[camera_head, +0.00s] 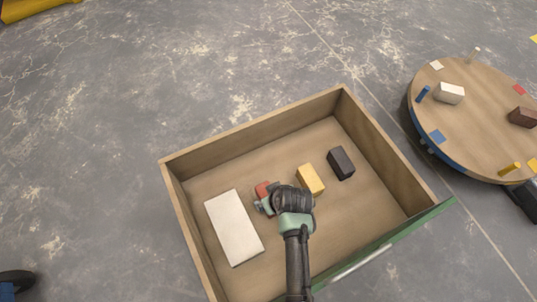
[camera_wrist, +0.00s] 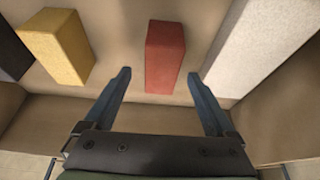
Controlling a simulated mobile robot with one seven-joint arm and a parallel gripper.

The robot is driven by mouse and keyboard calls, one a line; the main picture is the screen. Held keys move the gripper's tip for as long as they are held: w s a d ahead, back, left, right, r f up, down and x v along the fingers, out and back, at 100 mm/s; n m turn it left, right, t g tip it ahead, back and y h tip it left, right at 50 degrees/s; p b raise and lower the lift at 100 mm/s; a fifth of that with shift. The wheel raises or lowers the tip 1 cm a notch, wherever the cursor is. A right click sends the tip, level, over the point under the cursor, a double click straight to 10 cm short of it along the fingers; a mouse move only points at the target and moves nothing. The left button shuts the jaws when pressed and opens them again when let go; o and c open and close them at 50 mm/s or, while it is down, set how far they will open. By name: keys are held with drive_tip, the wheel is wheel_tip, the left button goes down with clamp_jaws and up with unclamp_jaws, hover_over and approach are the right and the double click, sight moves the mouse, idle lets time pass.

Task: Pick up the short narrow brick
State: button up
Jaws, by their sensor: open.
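A red brick (camera_head: 262,188) lies in the wooden box, partly hidden by my gripper in the head view. It is the narrowest-looking brick in the wrist view (camera_wrist: 165,57). My gripper (camera_head: 264,206) is open over the box, close to the red brick. In the wrist view, the two fingers of my gripper (camera_wrist: 160,74) point at the red brick's near end, one on each side, with gaps to both. Nothing is held. A yellow brick (camera_head: 311,180), also in the wrist view (camera_wrist: 58,46), and a dark brick (camera_head: 341,162) lie to the right in the head view.
A large white block (camera_head: 233,227) lies left of the red brick in the head view; it flanks the right finger in the wrist view (camera_wrist: 262,45). The wooden box (camera_head: 258,130) has upright walls all round. A round table (camera_head: 470,130) with small pieces stands to the right.

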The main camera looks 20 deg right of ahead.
sight(261, 192)
drive_tip(key=b+x, duration=0.2)
drive_tip(key=x, duration=0.1)
drive_tip(key=shift+w+a+f, duration=0.1)
drive_tip(key=shift+f, duration=0.2)
drive_tip(key=shift+r, duration=0.1)
clamp_jaws()
